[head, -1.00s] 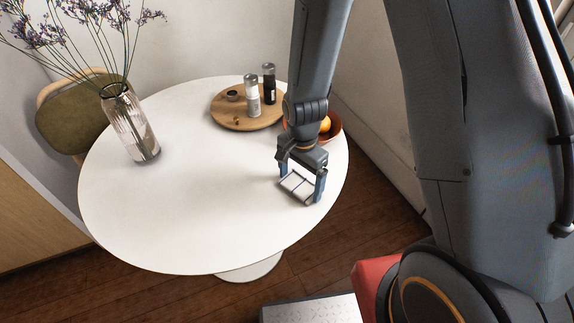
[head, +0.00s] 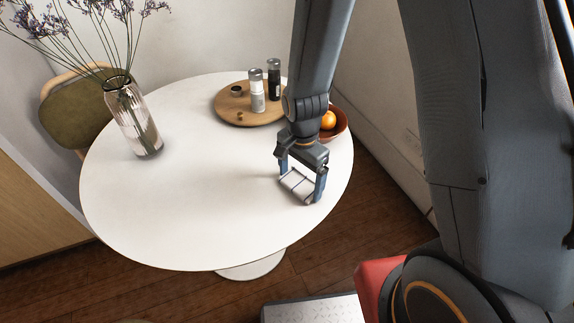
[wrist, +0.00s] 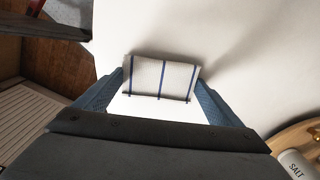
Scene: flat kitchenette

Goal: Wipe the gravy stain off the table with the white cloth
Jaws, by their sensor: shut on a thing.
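My gripper (head: 301,182) is shut on the white cloth (head: 296,187), a folded pad with dark blue stripes. In the wrist view the cloth (wrist: 160,78) spans between the two blue fingers. It is low over the right part of the round white table (head: 190,215); I cannot tell if it touches the top. No gravy stain shows on the visible tabletop; the patch under the cloth and gripper is hidden.
A round wooden tray (head: 226,107) with a salt shaker (head: 257,92), a dark shaker (head: 274,80) and a small bowl stands behind the gripper. A bowl (head: 340,124) with an orange is close on the right. A flower vase (head: 137,125) stands left. The table's middle and front are clear.

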